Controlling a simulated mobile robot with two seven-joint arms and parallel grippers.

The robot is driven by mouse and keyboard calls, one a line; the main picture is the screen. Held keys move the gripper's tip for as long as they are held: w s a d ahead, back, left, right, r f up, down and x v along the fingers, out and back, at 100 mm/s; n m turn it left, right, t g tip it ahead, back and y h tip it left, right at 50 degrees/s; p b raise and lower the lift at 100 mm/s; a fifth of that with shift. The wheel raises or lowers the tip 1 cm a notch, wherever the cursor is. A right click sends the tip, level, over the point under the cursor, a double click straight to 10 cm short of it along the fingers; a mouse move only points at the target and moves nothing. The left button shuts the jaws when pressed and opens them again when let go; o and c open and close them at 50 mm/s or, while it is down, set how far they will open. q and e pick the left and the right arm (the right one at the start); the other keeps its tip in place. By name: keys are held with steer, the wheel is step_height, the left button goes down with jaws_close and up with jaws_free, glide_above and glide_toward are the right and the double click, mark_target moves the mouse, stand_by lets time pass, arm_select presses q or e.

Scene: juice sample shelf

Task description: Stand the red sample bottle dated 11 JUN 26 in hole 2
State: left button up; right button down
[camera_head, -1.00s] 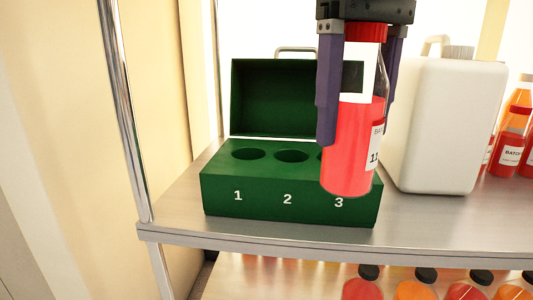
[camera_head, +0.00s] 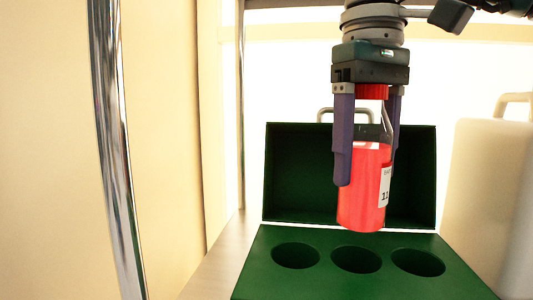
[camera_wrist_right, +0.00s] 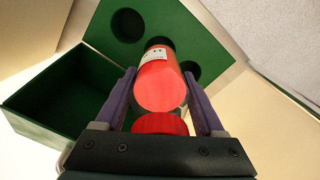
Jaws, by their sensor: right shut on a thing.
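The red sample bottle (camera_head: 362,190) hangs upright in my right gripper (camera_head: 368,176), whose fingers are shut on its upper part below the red cap (camera_head: 373,91). Its white label shows "11"; the rest of the date is turned away. The green box (camera_head: 270,282) has three empty round holes. In the head view the bottle's base is clear above the middle hole (camera_head: 356,259), which is hole 2 by the earlier numbering. In the right wrist view the bottle (camera_wrist_right: 160,82) partly covers the middle hole (camera_wrist_right: 158,43). My left gripper is out of view.
The box's open green lid (camera_head: 300,180) stands behind the holes, close behind the bottle in the picture. A white jug (camera_head: 490,190) stands at the right. A chrome post (camera_head: 112,150) rises at the left. Bare shelf (camera_head: 215,270) shows left of the box.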

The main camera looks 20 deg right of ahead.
mark_target(363, 187)
steer(key=shift+f+b, duration=1.95)
steer(key=shift+b, duration=0.1)
steer(key=shift+r, duration=0.1)
steer(key=shift+p, duration=0.35)
steer(key=shift+p, duration=0.3)
steer(key=shift+p, duration=0.35)
steer(key=shift+f+b, duration=0.85)
steer(key=shift+f, duration=1.1)
